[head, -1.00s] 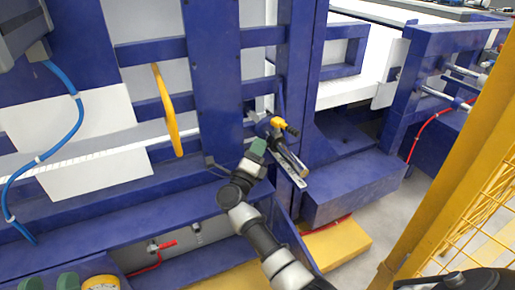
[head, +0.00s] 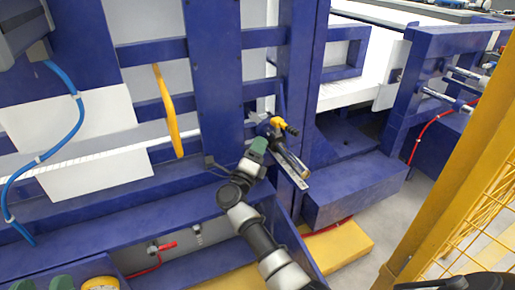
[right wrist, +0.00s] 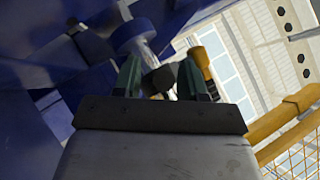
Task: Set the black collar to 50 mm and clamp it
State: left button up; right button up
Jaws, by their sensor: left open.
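My right gripper (right wrist: 160,72) is beside a bright metal rod on the machine. The rod (head: 288,160) slants down to the right from a yellow-handled clamp (head: 278,124). In the right wrist view, a dark block (right wrist: 158,80), likely the black collar, sits between the two green fingers. I cannot tell whether the fingers touch it. The silvery rod (right wrist: 143,50) and a yellow part (right wrist: 200,62) show just beyond the fingertips. Any scale marks are too small to read. At the bottom left of the head view, two green finger-like tips of my left gripper (head: 48,283) show apart, partly cut off.
Blue machine frames (head: 215,80) surround the rod. A yellow handle (head: 167,110) and a blue hose (head: 60,130) are to the left. A yellow mesh fence (head: 465,200) stands at the right.

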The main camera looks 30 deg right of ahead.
jog(key=shift+s+a+f, duration=0.2)
jog(key=shift+a, duration=0.05)
pick_arm(q)
jog(key=w+f+g, duration=0.1)
jog(key=w+f+g+p, duration=0.1)
jog(key=g, duration=0.1)
jog(key=shift+f+y, duration=0.4)
pick_arm(e)
jog(key=v, duration=1)
